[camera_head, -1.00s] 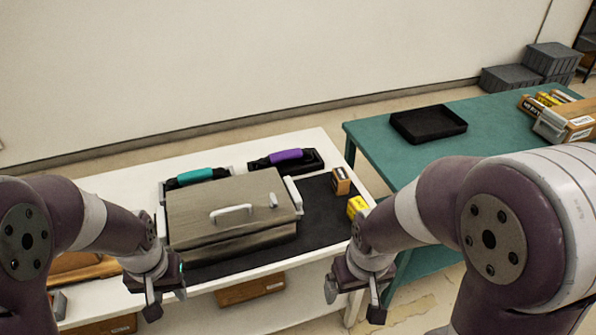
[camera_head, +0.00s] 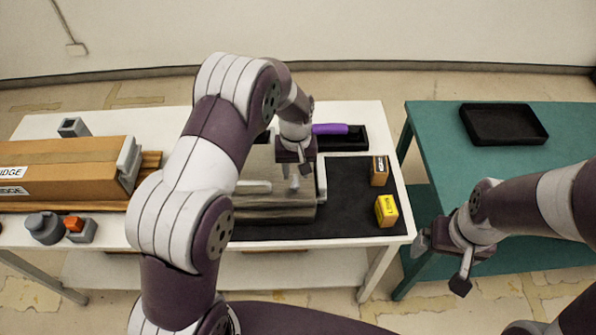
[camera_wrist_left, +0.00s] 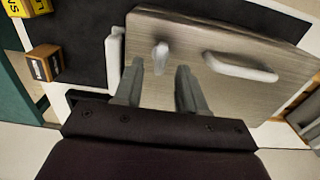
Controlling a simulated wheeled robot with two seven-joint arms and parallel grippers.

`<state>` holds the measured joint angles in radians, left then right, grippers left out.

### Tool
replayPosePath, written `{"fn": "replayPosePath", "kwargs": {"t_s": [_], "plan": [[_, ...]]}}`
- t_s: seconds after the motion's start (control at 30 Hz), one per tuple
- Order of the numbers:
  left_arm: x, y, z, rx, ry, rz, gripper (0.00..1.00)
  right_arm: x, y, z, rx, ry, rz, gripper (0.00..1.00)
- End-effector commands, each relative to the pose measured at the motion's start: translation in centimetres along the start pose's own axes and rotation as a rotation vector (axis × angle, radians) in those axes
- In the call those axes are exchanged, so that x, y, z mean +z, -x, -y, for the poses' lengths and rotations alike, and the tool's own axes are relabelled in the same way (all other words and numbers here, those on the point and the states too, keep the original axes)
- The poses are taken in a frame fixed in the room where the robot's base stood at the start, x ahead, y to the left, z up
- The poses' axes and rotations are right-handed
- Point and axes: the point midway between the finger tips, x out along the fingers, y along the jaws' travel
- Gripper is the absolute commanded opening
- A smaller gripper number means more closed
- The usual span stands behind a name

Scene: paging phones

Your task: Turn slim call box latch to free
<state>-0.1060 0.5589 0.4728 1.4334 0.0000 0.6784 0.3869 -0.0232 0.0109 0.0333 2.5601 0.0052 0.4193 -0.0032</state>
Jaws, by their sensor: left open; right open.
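A brushed-metal box (camera_head: 265,210) lies on a black mat; its lid (camera_wrist_left: 210,30) fills much of the left wrist view. A light bar handle (camera_wrist_left: 240,67) and a small pale latch knob (camera_wrist_left: 161,56) stand on the lid. My left gripper (camera_head: 294,186) is open above the lid. In the left wrist view its fingertips (camera_wrist_left: 161,70) lie to either side of the latch knob; whether they touch it cannot be told. My right gripper (camera_head: 443,262) is open and empty, right of the white table.
A black tray (camera_head: 503,124) sits on the green table (camera_head: 438,140). A large brown box (camera_head: 60,165) stands at left.

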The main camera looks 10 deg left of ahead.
Motion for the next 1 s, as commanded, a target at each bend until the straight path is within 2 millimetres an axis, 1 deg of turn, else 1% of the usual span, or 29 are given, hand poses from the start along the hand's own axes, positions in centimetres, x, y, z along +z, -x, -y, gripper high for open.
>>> {"fn": "replayPosePath", "kwargs": {"t_s": [0.03,0.1,0.2,0.3,0.5,0.57,0.6,0.63,1.0], "plan": [[0.1,-0.7,0.0,-0.001,0.000,0.003,0.40,-0.1,0.5,0.0,0.000,0.000,0.000,0.92],[0.0,-1.9,0.0,-0.001,0.000,0.001,0.40,-0.1,0.7,0.0,0.000,0.000,0.000,0.92],[0.0,-2.9,0.0,0.000,-0.001,0.001,0.40,-0.1,0.9,0.0,0.000,0.000,0.000,0.92],[0.0,-3.3,0.0,0.001,-0.001,-0.002,0.40,-0.1,0.9,0.0,0.000,0.000,0.000,0.92],[0.0,-3.4,0.0,0.001,-0.001,-0.002,0.40,-0.1,0.8,0.0,0.000,0.000,0.000,0.92],[0.0,-3.3,0.0,0.001,-0.001,-0.002,0.21,-0.1,0.8,0.0,0.000,0.000,0.000,0.92],[0.0,-3.3,0.0,0.001,-0.001,-0.002,0.08,-0.1,0.8,0.0,0.000,0.000,0.000,0.92],[0.0,-3.3,0.0,0.001,-0.001,-0.002,0.00,-0.1,0.8,0.0,0.000,0.000,0.000,0.92],[-0.1,-3.3,0.0,0.001,-0.027,-0.003,0.00,-0.1,0.7,0.0,0.000,0.000,0.000,0.92]]}}
